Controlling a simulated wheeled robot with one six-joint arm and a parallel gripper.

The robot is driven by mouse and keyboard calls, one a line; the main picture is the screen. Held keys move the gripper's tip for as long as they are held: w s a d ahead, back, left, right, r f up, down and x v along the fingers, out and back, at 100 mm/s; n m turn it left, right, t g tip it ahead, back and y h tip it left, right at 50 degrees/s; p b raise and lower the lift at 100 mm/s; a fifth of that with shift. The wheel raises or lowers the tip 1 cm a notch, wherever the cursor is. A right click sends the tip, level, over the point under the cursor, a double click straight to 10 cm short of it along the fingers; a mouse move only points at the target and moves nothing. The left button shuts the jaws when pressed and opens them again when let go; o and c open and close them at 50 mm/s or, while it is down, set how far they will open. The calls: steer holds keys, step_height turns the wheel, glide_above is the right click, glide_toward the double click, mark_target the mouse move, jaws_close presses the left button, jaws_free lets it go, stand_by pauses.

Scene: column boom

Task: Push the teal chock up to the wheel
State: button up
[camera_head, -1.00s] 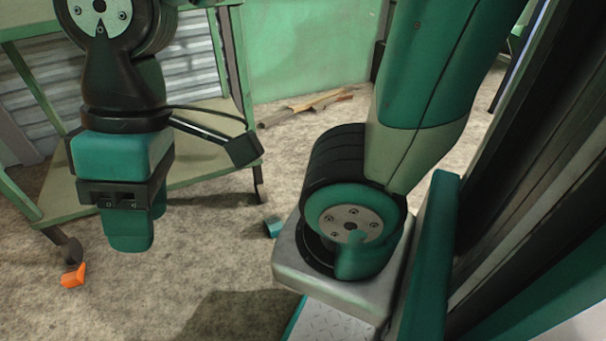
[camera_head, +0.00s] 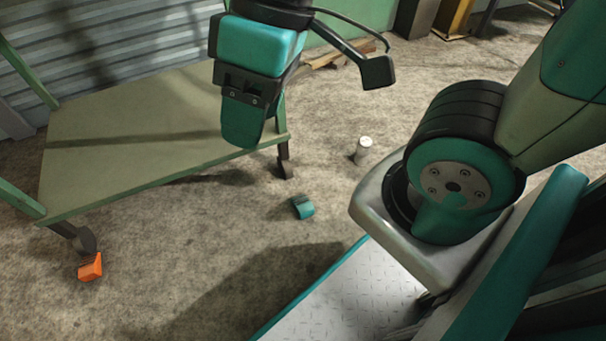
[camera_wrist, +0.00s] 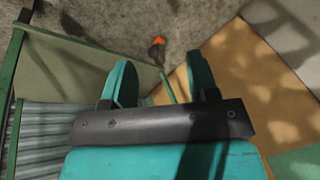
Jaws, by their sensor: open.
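The teal chock (camera_head: 302,207) lies on the floor in the head view, a short gap in front of and right of the near right caster wheel (camera_head: 285,166) of a green cart. An orange chock (camera_head: 90,266) sits by the cart's left caster wheel (camera_head: 85,241). My gripper (camera_head: 243,125) hangs in the air above the cart's shelf in the picture, well apart from the teal chock. The wrist view shows its two teal fingers (camera_wrist: 160,78) apart with nothing between them. The orange chock also shows there, small (camera_wrist: 157,41); I cannot make out the teal chock.
The cart's lower shelf (camera_head: 120,145) stands at the left. A small pale cylinder (camera_head: 364,150) stands on the floor right of the teal chock. Wood pieces (camera_head: 335,55) lie at the back. The floor around the teal chock is clear.

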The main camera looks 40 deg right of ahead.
steer(key=o, duration=0.6)
steer(key=w+f, duration=0.1)
steer(key=w+f+b, duration=0.1)
steer(key=shift+w+d+m, duration=0.35)
steer(key=shift+m, duration=0.05)
steer(key=w+d+f+m+b, duration=0.3)
steer(key=w+d+f+m, duration=0.1)
steer(key=w+f, duration=0.75)
steer(key=m+h+b, duration=0.4)
steer(key=m+b, duration=0.1)
glide_above(302, 202)
step_height(302, 202, down, 38)
steer(key=shift+s+f, duration=0.15)
step_height(302, 202, down, 17)
steer(key=b, duration=1)
steer(key=shift+f, duration=0.2)
